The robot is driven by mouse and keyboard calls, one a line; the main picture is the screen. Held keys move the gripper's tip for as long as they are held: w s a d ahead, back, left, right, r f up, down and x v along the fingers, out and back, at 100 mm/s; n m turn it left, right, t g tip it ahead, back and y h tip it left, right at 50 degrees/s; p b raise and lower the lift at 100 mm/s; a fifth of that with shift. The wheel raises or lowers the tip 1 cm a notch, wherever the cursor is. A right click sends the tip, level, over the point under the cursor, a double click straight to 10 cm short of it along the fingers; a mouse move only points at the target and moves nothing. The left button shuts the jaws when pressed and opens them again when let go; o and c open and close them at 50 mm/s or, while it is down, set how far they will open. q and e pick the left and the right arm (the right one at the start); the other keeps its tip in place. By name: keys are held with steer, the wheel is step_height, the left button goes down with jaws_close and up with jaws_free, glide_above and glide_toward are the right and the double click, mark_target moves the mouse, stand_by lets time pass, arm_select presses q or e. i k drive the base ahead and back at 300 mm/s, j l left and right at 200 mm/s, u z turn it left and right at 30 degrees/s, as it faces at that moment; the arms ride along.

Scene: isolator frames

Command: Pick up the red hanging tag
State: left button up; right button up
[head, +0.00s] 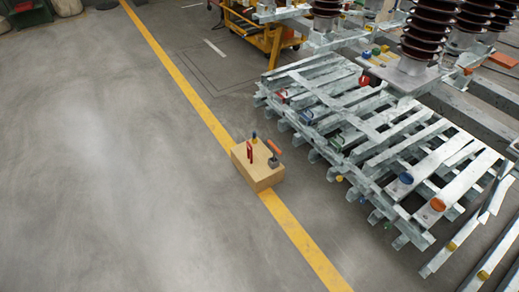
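A tan box (257,172) stands on the floor across the yellow line. On its top a small red upright piece (250,152), narrow and loop-like, stands near the left side; it may be the red hanging tag, but it is too small to be sure. Other red pieces are on the grey metal frames: one at their left edge (282,96) and one near the insulators (364,80). Neither of my grippers is in view.
An orange-handled tool (273,151) and a small blue piece (254,138) are also on the box. Slatted metal frames (385,146) with coloured pieces fill the right, below brown ribbed insulators (431,38). A yellow cart (262,30) stands at the back. The left floor is clear.

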mark_target(249, 148)
steer(key=i+j+z, duration=0.15)
steer(key=z, duration=0.3)
steer(key=i+j+z, duration=0.25)
steer(key=z, duration=0.15)
steer(key=i+j, duration=0.05)
